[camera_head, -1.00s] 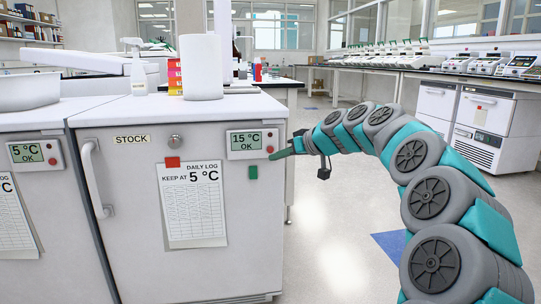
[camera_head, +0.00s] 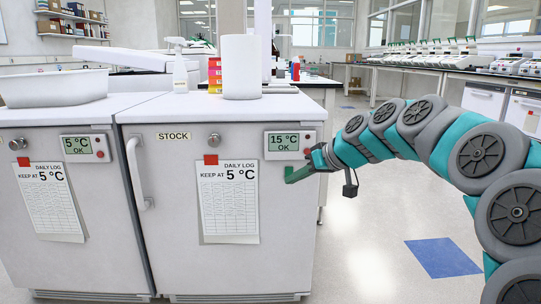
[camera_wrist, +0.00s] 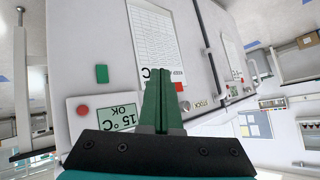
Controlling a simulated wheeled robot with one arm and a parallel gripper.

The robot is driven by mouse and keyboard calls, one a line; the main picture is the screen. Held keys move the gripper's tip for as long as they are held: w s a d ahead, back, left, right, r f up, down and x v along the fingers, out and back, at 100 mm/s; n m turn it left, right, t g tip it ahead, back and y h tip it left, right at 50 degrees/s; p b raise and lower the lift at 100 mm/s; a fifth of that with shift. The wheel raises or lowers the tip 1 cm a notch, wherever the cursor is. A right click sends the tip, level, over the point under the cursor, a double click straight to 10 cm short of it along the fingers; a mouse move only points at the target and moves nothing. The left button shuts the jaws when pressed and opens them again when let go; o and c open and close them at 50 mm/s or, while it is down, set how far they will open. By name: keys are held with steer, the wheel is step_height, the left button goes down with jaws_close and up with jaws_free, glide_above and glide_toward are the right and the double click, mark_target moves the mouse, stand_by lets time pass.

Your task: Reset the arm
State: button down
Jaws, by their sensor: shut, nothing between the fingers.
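My arm reaches in from the right in the head view, and my gripper (camera_head: 290,176) is in front of the right side of the STOCK fridge (camera_head: 165,240), just below its display (camera_head: 289,142), which reads 15 °C OK. In the wrist view my gripper (camera_wrist: 158,75) has its green fingers together and nothing between them. The display (camera_wrist: 112,118) and its red button (camera_wrist: 82,111) are left of the fingers there. A green square (camera_wrist: 101,74) is on the fridge front beside them. I cannot tell whether the fingers touch the fridge.
A paper log sheet (camera_head: 229,205) hangs under a red magnet on the fridge door, and a handle (camera_head: 138,175) is at its left. A second fridge (camera_head: 100,220) reading 5 °C stands left. Open floor (camera_head: 370,225) with a blue patch (camera_head: 443,257) lies right.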

steer(key=s+a+f+m+g+h+p, duration=0.1)
steer(key=s+f+g+h+p, duration=0.15)
steer(key=s, duration=0.85)
steer(key=s+a+f+g+h+p, duration=0.15)
steer(key=s+f, duration=0.25)
steer(key=s, duration=0.6)
steer(key=s+d+f+m+g+h+p, duration=0.1)
steer(key=s+d+f, duration=0.1)
steer(key=s, duration=0.5)
steer(key=s+d+f+m+g+h+p, duration=0.1)
steer(key=s+d+f+m+g, duration=0.1)
steer(key=s, duration=0.6)
steer(key=s+d+f+m+g+h+p, duration=0.1)
steer(key=s+d+f, duration=0.2)
steer(key=s, duration=0.5)
steer(key=shift+d+g+p, duration=0.3)
steer(key=shift+d+g, duration=0.1)
steer(key=shift+d, duration=0.35)
steer(key=c, duration=1.6)
jaws_free()
